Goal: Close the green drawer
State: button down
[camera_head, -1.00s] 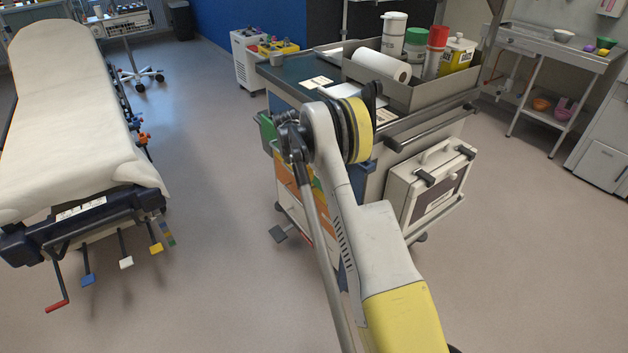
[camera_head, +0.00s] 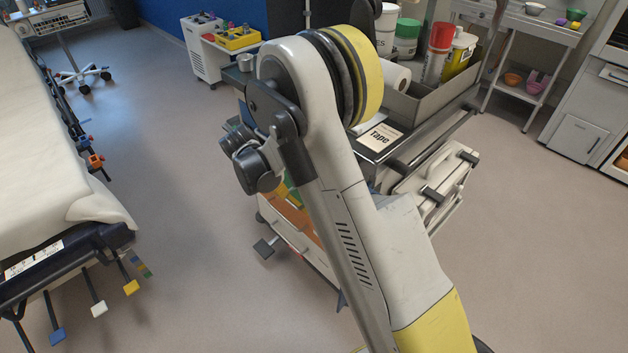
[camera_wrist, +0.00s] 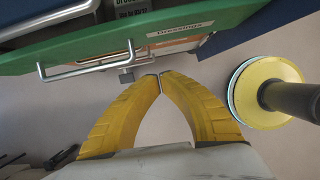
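The green drawer (camera_wrist: 95,50) crosses the top of the wrist view, with a "Dressings" label (camera_wrist: 180,30) on its front. Packages show behind the front, so it stands open. Its wire handle (camera_wrist: 90,68) sticks out at the left. My gripper (camera_wrist: 158,78) has yellow fingers that meet at the tips, with nothing seen between them. The tips are just below the drawer front, right of the handle; I cannot tell whether they touch it. In the head view my arm hides the gripper and most of the drawer side of the cart.
The cart top holds a tape box (camera_head: 380,137) and a grey bin (camera_head: 425,100) with jars. A stretcher (camera_head: 60,150) stands at left, its pedals (camera_head: 98,308) jutting out low. Floor (camera_head: 185,200) between stretcher and cart is clear. A yellow disc (camera_wrist: 268,92) is right of my fingers.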

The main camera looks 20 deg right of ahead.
jog(key=b, duration=0.4)
send_near(301, 200)
jog(key=s+a+f, duration=0.2)
jog(key=s+f, duration=0.2)
jog(key=f, duration=0.1)
jog(key=d, duration=0.1)
jog(key=w+d+b, duration=0.1)
jog(key=d, duration=0.2)
jog(key=shift+w+b, duration=0.35)
jog(key=shift+b, duration=0.05)
